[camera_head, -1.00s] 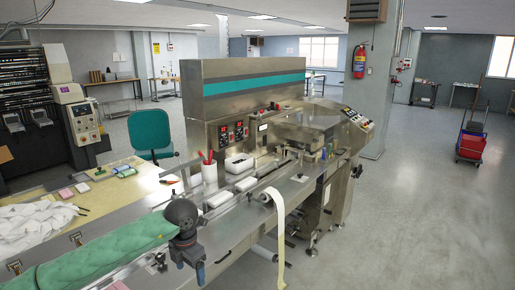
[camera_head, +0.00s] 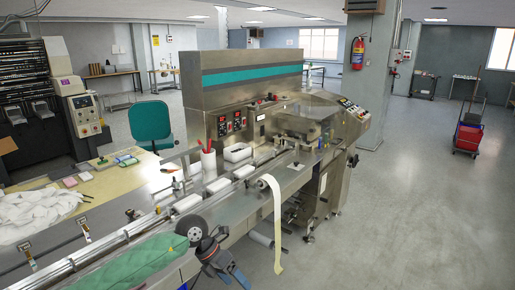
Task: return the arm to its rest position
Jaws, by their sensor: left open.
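My left arm comes in from the lower left in a green quilted sleeve (camera_head: 135,262). It ends in a dark round wrist joint (camera_head: 191,229) and my left gripper (camera_head: 230,274), which has blue parts. The gripper is open, and I see nothing between its fingers. It hangs low at the front edge of the flow wrapper (camera_head: 240,85), at the bottom of the view and below the paper roll. My right gripper is not in view.
White blocks (camera_head: 187,203) stand in a row on the infeed conveyor. A white film roll (camera_head: 265,183) hangs a strip towards the floor. A cup with red-handled tools (camera_head: 208,158) and a white tray (camera_head: 237,152) stand behind.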

